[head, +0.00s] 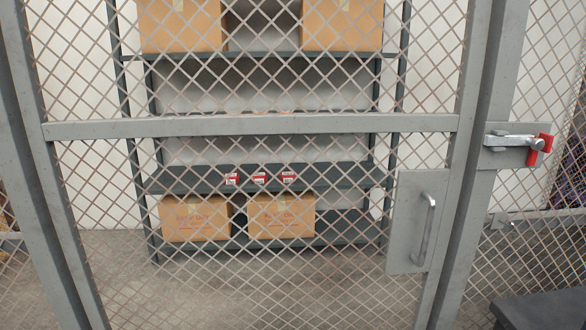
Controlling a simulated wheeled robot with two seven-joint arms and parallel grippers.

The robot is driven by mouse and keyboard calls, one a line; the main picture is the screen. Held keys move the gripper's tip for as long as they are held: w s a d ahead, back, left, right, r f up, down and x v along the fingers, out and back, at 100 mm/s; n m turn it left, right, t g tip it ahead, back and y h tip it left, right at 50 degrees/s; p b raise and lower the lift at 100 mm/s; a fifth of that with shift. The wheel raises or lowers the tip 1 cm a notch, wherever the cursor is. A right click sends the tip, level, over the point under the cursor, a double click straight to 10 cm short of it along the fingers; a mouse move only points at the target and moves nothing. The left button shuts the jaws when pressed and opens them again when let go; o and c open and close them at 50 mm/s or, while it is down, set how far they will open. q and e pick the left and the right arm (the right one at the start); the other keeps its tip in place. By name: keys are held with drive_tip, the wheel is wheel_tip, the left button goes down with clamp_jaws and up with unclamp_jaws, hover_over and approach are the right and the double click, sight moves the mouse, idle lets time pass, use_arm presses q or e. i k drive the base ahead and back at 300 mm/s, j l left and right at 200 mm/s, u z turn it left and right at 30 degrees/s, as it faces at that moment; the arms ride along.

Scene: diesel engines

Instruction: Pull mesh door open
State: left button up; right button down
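The mesh door (250,126) fills most of the head view, a grey metal frame with diamond wire mesh and a horizontal crossbar. It appears closed against the grey post (492,150) on its right. A vertical bar handle (427,230) sits on a grey plate (404,222) at the door's lower right. A latch (512,141) with a metal bolt and a red end (545,143) is mounted on the post, to the right of the door's edge. Neither of my grippers is in view.
Behind the mesh stands a dark shelf unit (345,176) with cardboard boxes (281,216) and small red-and-white boxes (260,178). A dark flat object (540,309) is at the lower right. Bare concrete floor shows behind the door.

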sight(426, 201)
drive_tip(key=l+u, duration=0.3)
drive_tip(key=k+l+u, duration=0.1)
drive_tip(key=l+u, duration=0.25)
drive_tip(key=k+j+z, duration=0.1)
drive_tip(key=z, duration=2.05)
